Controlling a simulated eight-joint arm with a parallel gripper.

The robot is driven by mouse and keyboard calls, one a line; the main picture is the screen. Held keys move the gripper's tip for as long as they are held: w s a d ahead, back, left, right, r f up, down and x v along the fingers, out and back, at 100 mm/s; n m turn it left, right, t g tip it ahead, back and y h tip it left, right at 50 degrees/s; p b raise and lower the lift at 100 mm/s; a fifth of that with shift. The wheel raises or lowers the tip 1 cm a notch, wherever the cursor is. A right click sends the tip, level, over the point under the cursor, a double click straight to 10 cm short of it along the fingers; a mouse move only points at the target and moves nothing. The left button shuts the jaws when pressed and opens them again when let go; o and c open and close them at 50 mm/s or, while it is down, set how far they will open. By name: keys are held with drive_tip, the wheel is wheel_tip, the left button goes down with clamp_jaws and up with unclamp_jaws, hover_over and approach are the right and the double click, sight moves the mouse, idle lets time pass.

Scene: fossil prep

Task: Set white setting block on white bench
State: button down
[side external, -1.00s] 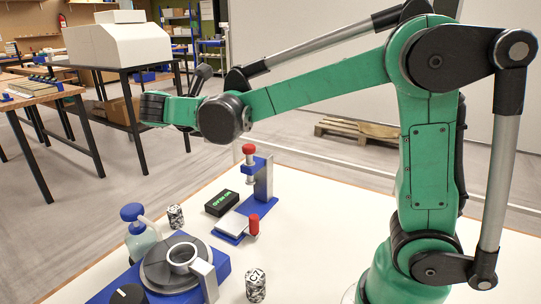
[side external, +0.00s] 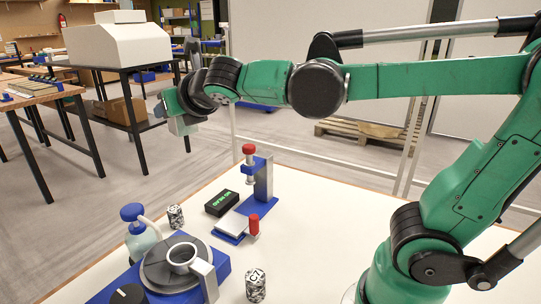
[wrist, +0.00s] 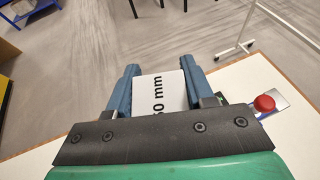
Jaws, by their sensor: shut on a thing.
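My gripper (wrist: 159,68) is shut on the white setting block (wrist: 158,94), which sits between its two blue fingers in the wrist view. The block's face carries dark print ending in "0 mm"; its first digit is partly hidden. In the side view my gripper (side external: 172,112) is high at the left, with the pale block (side external: 184,126) below it, seen against the floor. The white bench (side external: 335,215) lies lower, in front and to the right of the gripper in that view. The block is in the air, apart from the bench.
On the bench stand a blue press stand with red knobs (side external: 262,180), a black box with green digits (side external: 221,203), patterned cylinders (side external: 256,285), a blue-capped bottle (side external: 139,240) and a blue turntable fixture (side external: 160,274). The bench's back right is clear.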

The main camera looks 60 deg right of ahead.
wheel_tip(320, 180, up, 4)
drive_tip(key=r, duration=0.1)
drive_tip(key=m+g+h, duration=0.6)
drive_tip(key=m+g, duration=1.6)
drive_tip(key=m, duration=0.2)
hover_over(314, 215)
wheel_tip(314, 215, down, 22)
drive_tip(key=shift+f, duration=4.05)
drive_tip(key=shift+f, duration=0.55)
drive_tip(key=shift+c, duration=1.2)
unclamp_jaws()
